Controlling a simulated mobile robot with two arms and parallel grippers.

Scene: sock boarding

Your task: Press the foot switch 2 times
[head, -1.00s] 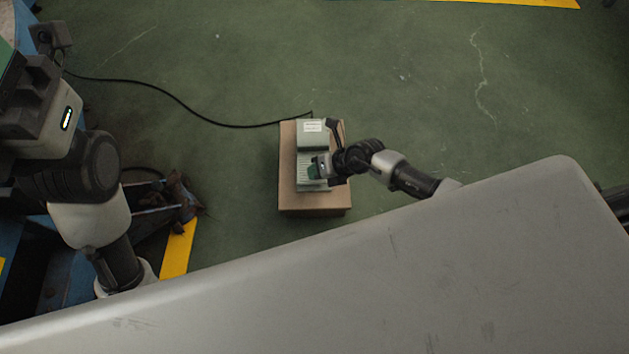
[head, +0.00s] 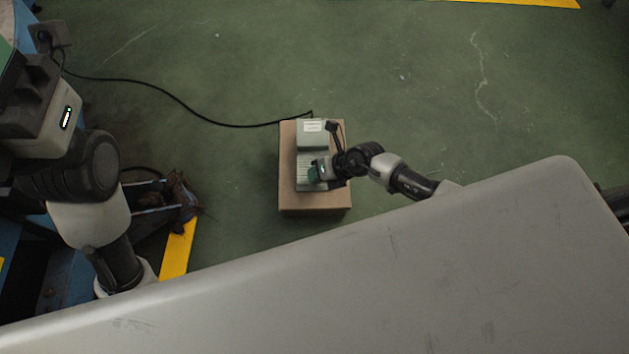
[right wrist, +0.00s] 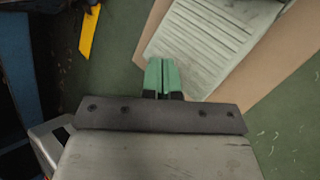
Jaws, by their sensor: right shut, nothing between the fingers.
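The foot switch (head: 312,136) is a grey-green pedal box with a white label and a ribbed pedal plate. It lies on a cardboard box (head: 315,201) on the floor. My right gripper (head: 313,173) is over the near part of the ribbed plate. In the right wrist view its green fingertips (right wrist: 162,76) are together and empty, at the near edge of the ribbed pedal (right wrist: 205,42). I cannot tell whether they touch it or how far it is pressed.
A black cable (head: 190,107) runs from the switch across the green floor to the left. A large grey surface (head: 380,275) fills the foreground. A blue frame with dark parts (head: 165,198) and a yellow floor line (head: 179,250) are at left. The floor beyond is clear.

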